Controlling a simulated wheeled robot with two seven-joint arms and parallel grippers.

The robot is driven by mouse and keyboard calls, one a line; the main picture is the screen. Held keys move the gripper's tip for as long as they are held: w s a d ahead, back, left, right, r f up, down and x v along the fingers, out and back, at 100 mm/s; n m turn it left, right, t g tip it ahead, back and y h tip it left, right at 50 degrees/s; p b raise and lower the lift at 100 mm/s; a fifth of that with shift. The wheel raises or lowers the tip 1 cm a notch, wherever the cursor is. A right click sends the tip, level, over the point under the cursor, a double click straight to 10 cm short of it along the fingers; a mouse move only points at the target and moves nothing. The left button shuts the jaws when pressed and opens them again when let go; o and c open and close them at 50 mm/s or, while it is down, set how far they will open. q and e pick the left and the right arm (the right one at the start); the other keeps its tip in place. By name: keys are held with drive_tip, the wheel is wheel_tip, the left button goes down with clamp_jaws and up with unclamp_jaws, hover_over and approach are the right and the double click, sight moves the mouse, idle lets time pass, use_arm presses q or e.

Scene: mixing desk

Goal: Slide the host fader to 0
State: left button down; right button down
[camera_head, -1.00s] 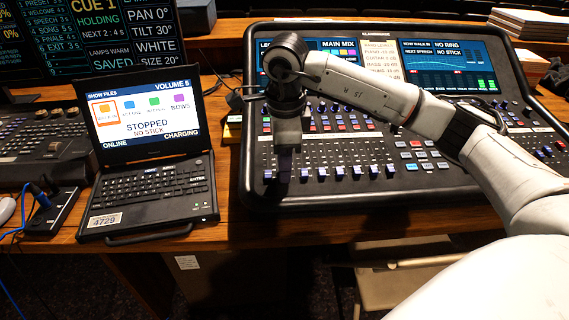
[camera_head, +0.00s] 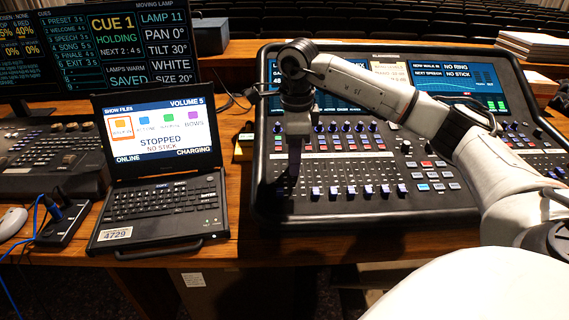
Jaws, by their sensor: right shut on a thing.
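The mixing desk (camera_head: 450,208) stands on the wooden table at the right, with a row of pale and purple fader caps (camera_head: 333,191) along its front. My right gripper (camera_head: 290,180) points down over the left end of this row. It is shut on a fader cap, which the dark fingers mostly hide. I cannot read the channel labels, so I cannot tell by name which fader it is. My left gripper is not in view.
A laptop (camera_head: 163,205) reading STOPPED stands open left of the desk. Another console (camera_head: 45,150), a mouse (camera_head: 12,222) and monitors (camera_head: 140,45) are at the left. Papers (camera_head: 530,42) lie at the back right.

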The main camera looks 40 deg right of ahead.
drive_tip(key=c, duration=1.6)
unclamp_jaws()
drive_tip(key=shift+r, duration=0.1)
drive_tip(key=r, duration=0.6)
drive_tip(key=s+r, duration=0.1)
drive_tip(key=r, duration=0.3)
drive_tip(key=shift+a, duration=0.35)
